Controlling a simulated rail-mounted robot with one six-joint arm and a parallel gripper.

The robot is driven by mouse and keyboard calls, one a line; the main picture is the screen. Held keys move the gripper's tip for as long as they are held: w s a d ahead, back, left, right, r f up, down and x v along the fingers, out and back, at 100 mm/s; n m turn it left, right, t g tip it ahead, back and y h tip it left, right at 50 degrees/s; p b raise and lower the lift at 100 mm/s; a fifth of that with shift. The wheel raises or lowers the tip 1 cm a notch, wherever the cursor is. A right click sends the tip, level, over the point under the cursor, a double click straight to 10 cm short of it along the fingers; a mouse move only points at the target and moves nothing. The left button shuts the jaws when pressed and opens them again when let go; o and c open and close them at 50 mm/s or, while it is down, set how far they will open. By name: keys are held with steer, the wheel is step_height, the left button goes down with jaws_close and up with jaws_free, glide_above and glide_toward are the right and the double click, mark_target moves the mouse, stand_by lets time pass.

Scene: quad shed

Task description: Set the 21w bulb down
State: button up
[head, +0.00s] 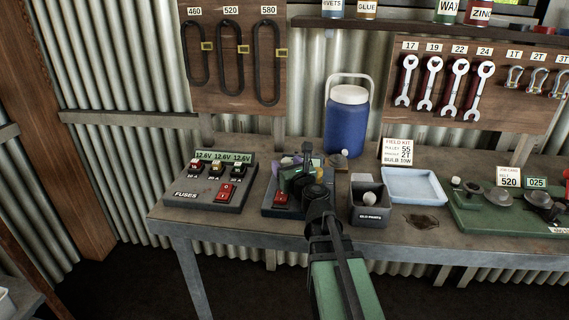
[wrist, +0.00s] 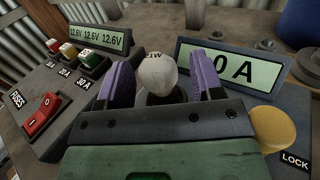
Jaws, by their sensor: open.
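The 21w bulb (wrist: 157,74) is a pale round globe with part of its marking, ending in "1W", showing at its top. It stands upright in a dark holder in front of a display reading "0 A" (wrist: 230,68). My gripper (wrist: 161,66) is open, with one purple finger on each side of the bulb. A gap shows on the right; on the left I cannot tell whether finger and bulb touch. In the head view my gripper (head: 297,163) is over the dark tester (head: 270,211), and my arm hides the bulb there.
A fuse panel (head: 237,199) stands left of the tester. A grey bin (head: 370,215) holding a pale ball, a light blue tray (head: 413,186) and a green board (head: 480,222) are to the right. A blue jug (head: 347,125) stands behind. A yellow knob (wrist: 272,128) is marked LOCK.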

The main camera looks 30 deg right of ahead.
steer(key=s, duration=0.5)
steer(key=shift+a, duration=0.2)
step_height(320, 180, up, 8)
steer(key=p, duration=0.8)
steer(key=shift+s+r, duration=0.15)
steer(key=shift+s, duration=0.15)
steer(key=shift+o, duration=0.5)
